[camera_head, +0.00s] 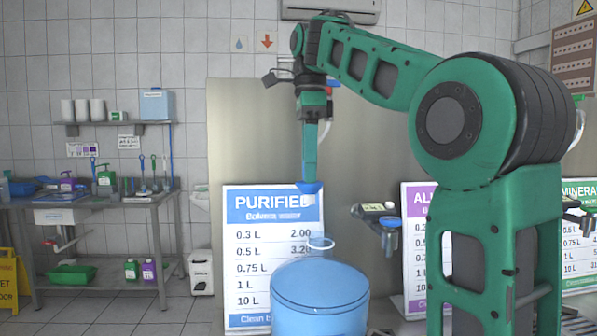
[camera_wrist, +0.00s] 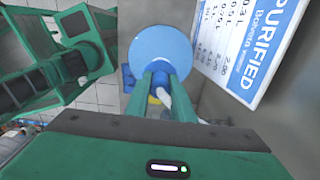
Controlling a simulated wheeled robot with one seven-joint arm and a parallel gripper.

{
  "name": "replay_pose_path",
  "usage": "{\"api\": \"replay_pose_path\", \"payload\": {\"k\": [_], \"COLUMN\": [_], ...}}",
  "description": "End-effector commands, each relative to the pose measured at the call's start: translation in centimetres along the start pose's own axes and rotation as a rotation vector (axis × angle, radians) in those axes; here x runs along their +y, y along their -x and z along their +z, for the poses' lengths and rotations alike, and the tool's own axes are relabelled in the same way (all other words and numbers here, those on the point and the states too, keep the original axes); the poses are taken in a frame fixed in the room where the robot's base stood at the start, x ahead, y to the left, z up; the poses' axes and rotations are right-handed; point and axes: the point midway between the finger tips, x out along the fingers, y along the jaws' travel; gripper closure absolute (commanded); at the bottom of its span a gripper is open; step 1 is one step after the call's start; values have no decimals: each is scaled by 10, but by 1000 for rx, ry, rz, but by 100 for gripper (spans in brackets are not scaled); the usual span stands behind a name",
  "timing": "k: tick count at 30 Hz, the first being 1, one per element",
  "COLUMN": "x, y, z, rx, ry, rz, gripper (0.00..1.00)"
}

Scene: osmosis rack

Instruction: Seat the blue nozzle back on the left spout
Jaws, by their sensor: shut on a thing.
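My gripper (camera_head: 310,172) points down and is shut on the blue nozzle (camera_head: 309,187), whose wide flared end hangs below the fingertips. The nozzle is in front of the top right of the PURIFIED sign (camera_head: 250,260). A spout unit with a small display (camera_head: 375,209) and a bluish spout (camera_head: 389,222) stands to the right of and lower than the nozzle, apart from it. Its lower end is small and unclear.
A large blue water bottle (camera_head: 320,300) with a clear neck stands below my gripper. A purple-headed sign (camera_head: 413,245) is right of the spout unit. My arm covers much of the right side. A bench (camera_head: 105,202) with bottles and tools is at the far left.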

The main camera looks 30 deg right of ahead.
Motion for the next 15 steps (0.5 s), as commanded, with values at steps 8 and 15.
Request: {"api": "replay_pose_path", "payload": {"k": [8,15], "x": [-16,-30], "y": [0,0], "z": [-15,-27], "rx": [1,1], "ry": [-1,-2], "rz": [0,1], "gripper": [100,100]}}
